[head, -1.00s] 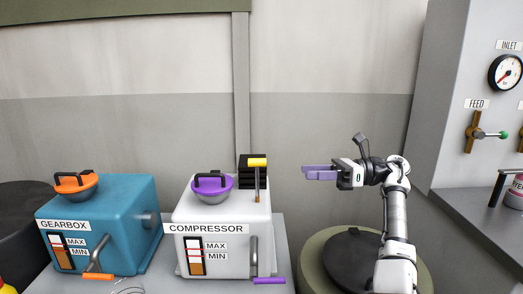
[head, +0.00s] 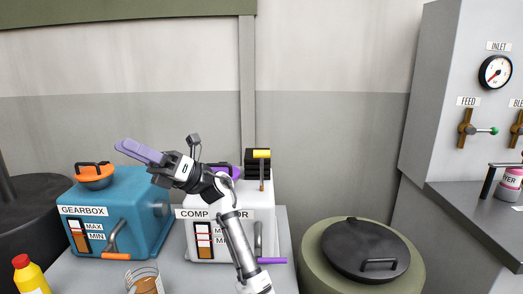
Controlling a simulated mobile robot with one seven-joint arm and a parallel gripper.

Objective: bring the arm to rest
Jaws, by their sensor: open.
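My gripper (head: 140,151) is raised in the head view, pointing up and to the left. Its purple fingers show from the side, with nothing seen between them. It appears in front of the wall, above the space between the blue gearbox box (head: 140,205) and the white compressor box (head: 262,222). My arm crosses in front of the compressor and covers part of its label and its purple lid (head: 232,170). I cannot tell how far the gripper is from the boxes.
An orange lid (head: 95,182) sits on the gearbox. A yellow bottle (head: 32,277) and a wire holder (head: 145,280) stand at the front left. A green drum with a black lid (head: 362,247) stands right. A grey cabinet with a gauge (head: 495,72) is at far right.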

